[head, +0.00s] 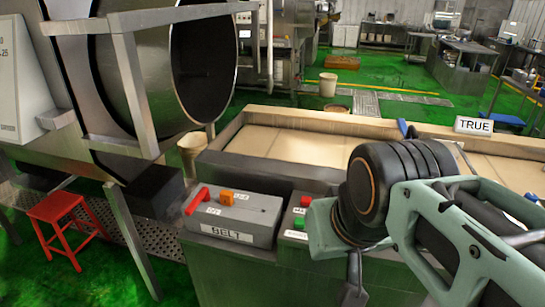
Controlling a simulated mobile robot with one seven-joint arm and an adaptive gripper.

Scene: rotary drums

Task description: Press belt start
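A grey control box (236,213) labelled "BELT" sits on the front ledge of the machine, with a red lever (197,201) at its left and an orange switch (227,198) on top. Right beside it is a smaller box with a red button (306,200) and a green button (299,223); my arm covers part of its right side. The small label on this box is too small to read. A dark part that seems to be my gripper (355,283) hangs low, right of and below the buttons. Its fingers are mostly hidden, and no contact with the buttons shows.
A conveyor bed (300,147) with a raised rim lies behind the boxes, with a "TRUE" sign (473,125) at its far side. A large drum (160,65) with a metal frame stands at left. A red stool (63,223) stands on the green floor.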

